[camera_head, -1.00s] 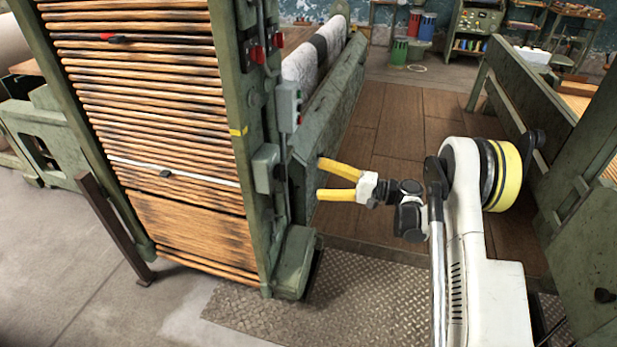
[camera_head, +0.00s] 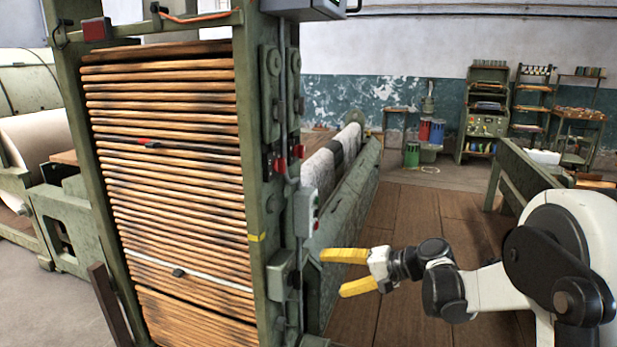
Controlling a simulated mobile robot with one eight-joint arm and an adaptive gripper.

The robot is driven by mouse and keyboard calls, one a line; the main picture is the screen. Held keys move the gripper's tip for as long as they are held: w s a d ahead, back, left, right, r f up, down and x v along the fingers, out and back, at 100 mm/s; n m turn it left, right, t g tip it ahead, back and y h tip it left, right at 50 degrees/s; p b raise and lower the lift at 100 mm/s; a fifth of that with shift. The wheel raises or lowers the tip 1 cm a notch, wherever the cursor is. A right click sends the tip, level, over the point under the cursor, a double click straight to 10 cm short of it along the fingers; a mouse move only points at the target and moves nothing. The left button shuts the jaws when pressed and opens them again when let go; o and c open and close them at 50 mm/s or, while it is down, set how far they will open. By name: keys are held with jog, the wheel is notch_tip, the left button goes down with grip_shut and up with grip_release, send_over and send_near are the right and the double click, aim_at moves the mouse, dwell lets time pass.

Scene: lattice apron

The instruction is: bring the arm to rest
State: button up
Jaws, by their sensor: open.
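My gripper (camera_head: 345,272) has two yellow fingers spread apart and pointing left. It is open and nothing is between the fingers. It hangs in the air beside the right side of the green machine frame (camera_head: 258,200), close to the grey switch box (camera_head: 308,212) in the picture. I cannot tell whether it touches anything there. My arm (camera_head: 500,285) comes in from the right edge, bent, with white links and dark joints.
The green frame holds a stack of wooden slats (camera_head: 165,150). Behind it lies a cloth-wrapped roller (camera_head: 335,155) along a green beam. Another green frame (camera_head: 525,175) stands at right. Plank floor (camera_head: 405,210) is clear between them. Shelves (camera_head: 485,110) stand against the far wall.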

jog(key=s+d+r+n+h, duration=0.1)
jog(key=s+d+h, duration=0.2)
jog(key=s, duration=0.7)
jog(key=s+d+r+n+t+h, duration=0.1)
jog(key=s+d+h, duration=0.3)
jog(key=s, duration=0.6)
jog(key=s+d+r+n+h, duration=0.1)
jog(key=s+d+h, duration=0.3)
jog(key=s, duration=0.6)
jog(key=shift+s+d+n, duration=0.25)
jog(key=shift+d+n, duration=0.15)
jog(key=shift+d, duration=0.15)
